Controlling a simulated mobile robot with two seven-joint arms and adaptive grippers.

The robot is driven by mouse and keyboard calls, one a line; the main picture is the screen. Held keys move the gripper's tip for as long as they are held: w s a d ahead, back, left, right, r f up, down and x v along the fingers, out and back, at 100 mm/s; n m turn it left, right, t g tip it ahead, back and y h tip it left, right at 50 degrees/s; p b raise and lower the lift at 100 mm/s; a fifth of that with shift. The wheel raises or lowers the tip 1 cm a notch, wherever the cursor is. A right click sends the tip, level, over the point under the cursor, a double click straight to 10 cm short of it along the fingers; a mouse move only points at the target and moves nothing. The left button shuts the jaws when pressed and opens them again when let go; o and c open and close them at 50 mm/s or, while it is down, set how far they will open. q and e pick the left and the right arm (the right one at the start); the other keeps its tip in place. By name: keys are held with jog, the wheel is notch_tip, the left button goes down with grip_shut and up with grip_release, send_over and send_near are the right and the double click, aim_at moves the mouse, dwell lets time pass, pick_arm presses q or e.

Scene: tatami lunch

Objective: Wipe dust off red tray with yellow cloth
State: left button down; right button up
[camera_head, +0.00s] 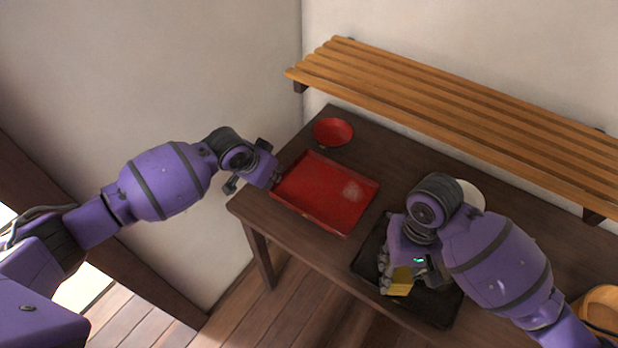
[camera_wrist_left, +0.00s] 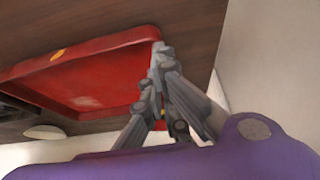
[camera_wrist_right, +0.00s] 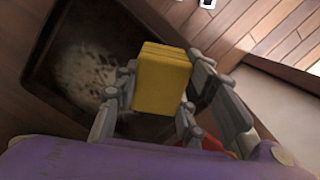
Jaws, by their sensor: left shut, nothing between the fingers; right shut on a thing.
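The red tray (camera_head: 318,204) lies on the table with a pale dusty patch near its right side. In the left wrist view the red tray (camera_wrist_left: 110,80) fills much of the left. My left gripper (camera_head: 276,180) is shut and empty at the tray's left edge. In the left wrist view its fingertips (camera_wrist_left: 158,50) meet at the tray's rim; whether they touch it I cannot tell. My right gripper (camera_head: 391,280) is shut on the yellow cloth (camera_head: 403,280), a folded block, over the black tray. The cloth also shows between the fingers in the right wrist view (camera_wrist_right: 162,78).
The black tray (camera_head: 369,262) lies right of the red one, partly hidden by my right arm; a pale patch shows on it in the right wrist view. A red bowl (camera_head: 333,131) stands behind the red tray. A slatted shelf (camera_head: 450,105) overhangs the back. A wooden tub (camera_head: 603,306) stands far right.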

dwell(0.8)
